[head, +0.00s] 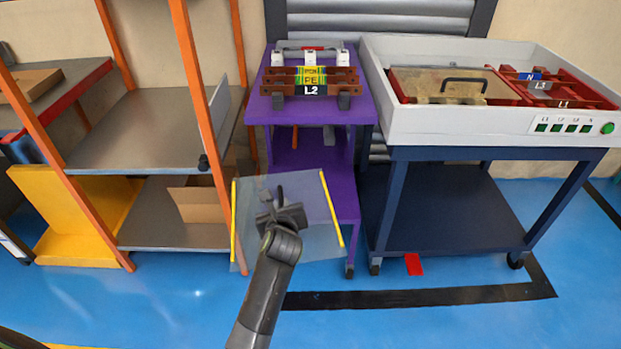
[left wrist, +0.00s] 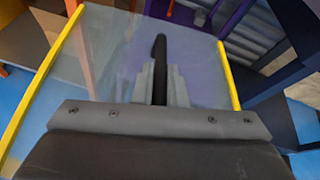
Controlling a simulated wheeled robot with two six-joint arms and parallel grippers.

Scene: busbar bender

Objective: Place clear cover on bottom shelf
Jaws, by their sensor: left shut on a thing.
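The clear cover (head: 309,194) is a see-through sheet with yellow strips along two sides. My left gripper (head: 280,205) is shut on the cover's dark handle and holds the sheet up in front of the purple cart and the shelf's right side. In the left wrist view the cover (left wrist: 205,65) spreads out beyond my left gripper (left wrist: 160,85), with the dark handle between the fingers. The orange-framed shelf unit has a grey bottom shelf (head: 150,225) with an open cardboard box (head: 200,205) at its right part. My right gripper is not in view.
The purple cart (head: 360,105) carries labelled busbars. A navy cart (head: 450,240) with a white machine (head: 440,130) stands to its right. An orange post (head: 205,100) stands at the shelf's front. A yellow object (head: 65,215) is at the left. Blue floor in front is open.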

